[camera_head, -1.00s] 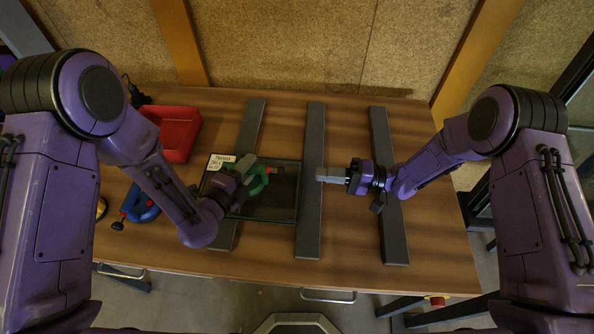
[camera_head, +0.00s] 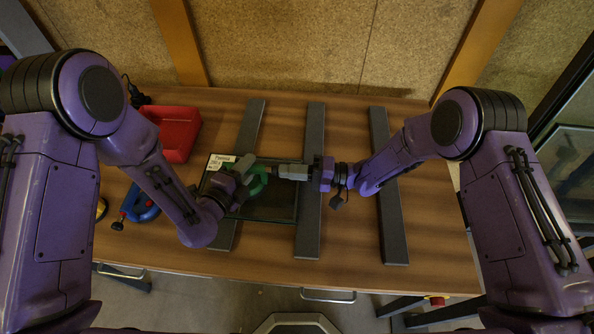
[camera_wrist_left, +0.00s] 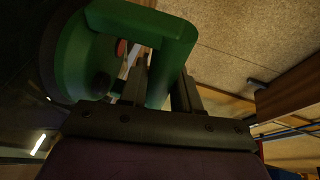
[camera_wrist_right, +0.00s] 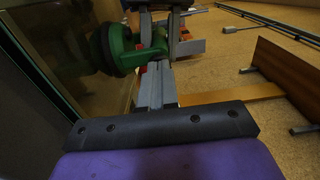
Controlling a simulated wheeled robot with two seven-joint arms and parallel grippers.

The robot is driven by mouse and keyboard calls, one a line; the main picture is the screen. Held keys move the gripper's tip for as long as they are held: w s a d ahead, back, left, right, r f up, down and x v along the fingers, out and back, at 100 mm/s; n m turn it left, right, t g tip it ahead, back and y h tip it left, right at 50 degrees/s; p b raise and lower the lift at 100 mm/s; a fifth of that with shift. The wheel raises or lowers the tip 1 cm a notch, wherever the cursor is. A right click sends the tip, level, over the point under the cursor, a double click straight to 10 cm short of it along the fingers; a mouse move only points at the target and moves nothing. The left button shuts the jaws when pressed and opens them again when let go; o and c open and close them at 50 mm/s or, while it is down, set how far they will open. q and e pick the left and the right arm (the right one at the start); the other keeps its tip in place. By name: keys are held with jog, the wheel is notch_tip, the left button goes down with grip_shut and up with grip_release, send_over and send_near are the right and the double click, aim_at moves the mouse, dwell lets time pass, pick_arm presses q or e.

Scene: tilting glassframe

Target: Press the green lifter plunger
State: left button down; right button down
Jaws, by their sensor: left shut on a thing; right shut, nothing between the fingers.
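The green lifter (camera_head: 257,181) sits on the dark glass pane (camera_head: 265,209) on the table. My left gripper (camera_head: 246,168) is shut on the lifter's handle; the left wrist view shows the green handle (camera_wrist_left: 171,50) between its fingers. My right gripper (camera_head: 276,172) is shut and empty, its fingertips at the right side of the lifter. In the right wrist view, the tips of my right gripper (camera_wrist_right: 157,66) are at a small red part, the plunger (camera_wrist_right: 140,71), beside the green body (camera_wrist_right: 118,50). I cannot tell whether they press it in.
The pane lies across dark grey bars, the left bar (camera_head: 250,125) and the middle bar (camera_head: 314,130). A third bar (camera_head: 380,135) lies to the right. A red bin (camera_head: 178,132) and a blue lifter (camera_head: 140,205) are at the left. A white label (camera_head: 220,162) is at the pane's corner.

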jog(key=shift+a, duration=0.9)
jog(key=s+d, duration=0.1)
jog(key=d, duration=1.3)
jog(key=shift+d, duration=0.15)
jog(key=shift+s+d+f, duration=0.1)
jog(key=shift+d, duration=0.7)
jog(key=shift+s+d+f, duration=0.1)
jog(key=shift+d, duration=0.7)
jog(key=a, duration=0.9)
jog(key=w+a, duration=0.1)
jog(key=a, duration=0.4)
jog(key=shift+w+r, duration=0.1)
jog(key=shift+r, duration=0.05)
